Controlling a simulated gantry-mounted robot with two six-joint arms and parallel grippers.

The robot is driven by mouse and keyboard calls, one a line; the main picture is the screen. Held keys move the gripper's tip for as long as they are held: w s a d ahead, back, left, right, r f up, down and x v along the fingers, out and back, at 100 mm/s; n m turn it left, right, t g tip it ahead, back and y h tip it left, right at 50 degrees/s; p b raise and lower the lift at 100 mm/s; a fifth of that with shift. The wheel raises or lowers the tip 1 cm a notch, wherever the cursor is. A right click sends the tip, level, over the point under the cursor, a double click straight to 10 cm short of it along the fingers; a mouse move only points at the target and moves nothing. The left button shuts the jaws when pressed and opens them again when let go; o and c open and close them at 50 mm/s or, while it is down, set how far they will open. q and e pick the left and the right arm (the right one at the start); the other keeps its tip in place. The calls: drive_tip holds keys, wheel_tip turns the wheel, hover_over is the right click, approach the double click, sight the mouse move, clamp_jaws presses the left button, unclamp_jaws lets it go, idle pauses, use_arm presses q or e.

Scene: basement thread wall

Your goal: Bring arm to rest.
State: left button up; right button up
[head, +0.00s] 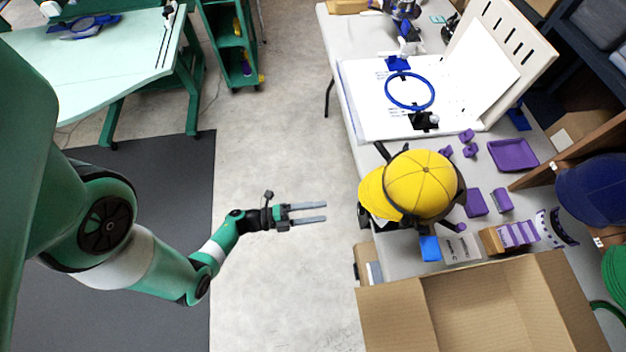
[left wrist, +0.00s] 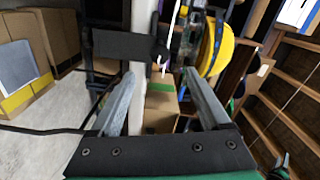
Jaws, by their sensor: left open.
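My left gripper (head: 308,213) is open and empty in the head view. It hangs over the bare floor, to the left of the white table (head: 345,75), with its fingers pointing right. The left wrist view shows its two grey fingers (left wrist: 163,95) spread apart, with nothing between them. A yellow cap (head: 421,182) sits at the table's near edge, to the right of the gripper and apart from it. The cap also shows in the left wrist view (left wrist: 219,48). My right gripper is not in view.
An open cardboard box (head: 395,315) stands at the lower right. Purple parts and a purple tray (head: 513,154) lie on the table, with a blue ring (head: 388,92) on a white board. A green-framed table (head: 90,75) stands at upper left. The floor around the gripper is clear.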

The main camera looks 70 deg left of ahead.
use_arm(q)
drive_tip(key=shift+s, duration=0.55)
